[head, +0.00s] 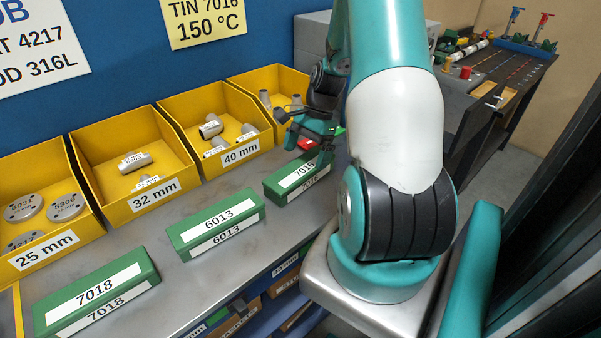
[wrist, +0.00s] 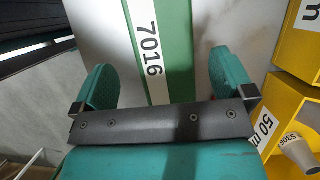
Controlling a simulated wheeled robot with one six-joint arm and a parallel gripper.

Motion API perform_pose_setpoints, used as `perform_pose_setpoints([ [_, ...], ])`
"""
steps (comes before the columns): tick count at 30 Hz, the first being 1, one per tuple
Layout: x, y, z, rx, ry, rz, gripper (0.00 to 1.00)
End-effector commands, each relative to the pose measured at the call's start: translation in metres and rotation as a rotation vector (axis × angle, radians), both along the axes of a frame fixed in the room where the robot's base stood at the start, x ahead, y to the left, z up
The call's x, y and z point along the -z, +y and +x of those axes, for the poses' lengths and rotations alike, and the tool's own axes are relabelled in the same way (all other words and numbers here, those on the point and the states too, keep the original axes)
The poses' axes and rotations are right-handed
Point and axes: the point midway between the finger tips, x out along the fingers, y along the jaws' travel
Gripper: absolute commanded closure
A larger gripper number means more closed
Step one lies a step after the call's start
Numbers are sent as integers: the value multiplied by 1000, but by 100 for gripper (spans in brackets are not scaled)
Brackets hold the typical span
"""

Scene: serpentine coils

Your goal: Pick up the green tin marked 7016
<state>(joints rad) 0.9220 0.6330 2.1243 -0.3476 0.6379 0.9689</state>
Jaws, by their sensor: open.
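The green tin marked 7016 (head: 289,187) lies on the grey bench, the farthest of three labelled green tins along the front. My gripper (head: 314,143) is over its far end and hides part of it in the head view. In the wrist view, the tin (wrist: 180,35) with its white 7016 label runs lengthwise between the two teal fingers of my gripper (wrist: 165,82). The fingers are open, one on each side, with a visible gap to the tin. Their height relative to the tin cannot be told.
Green tins 6013 (head: 214,222) and 7018 (head: 95,292) lie nearer on the bench. Yellow bins of metal parts, such as the 40 mm bin (head: 212,108), line the back. A small red item (head: 306,145) shows beside my gripper. A dark workbench (head: 490,75) stands at right.

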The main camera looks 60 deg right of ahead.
Motion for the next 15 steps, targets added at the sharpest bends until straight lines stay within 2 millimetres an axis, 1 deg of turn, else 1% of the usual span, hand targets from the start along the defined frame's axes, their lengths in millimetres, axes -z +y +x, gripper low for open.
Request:
perform_pose_setpoints([
  [3,10,4,0,-1,2,1,0],
  [8,20,9,2,-1,3,1,0],
  [15,53,20,6,-1,3,1,0],
])
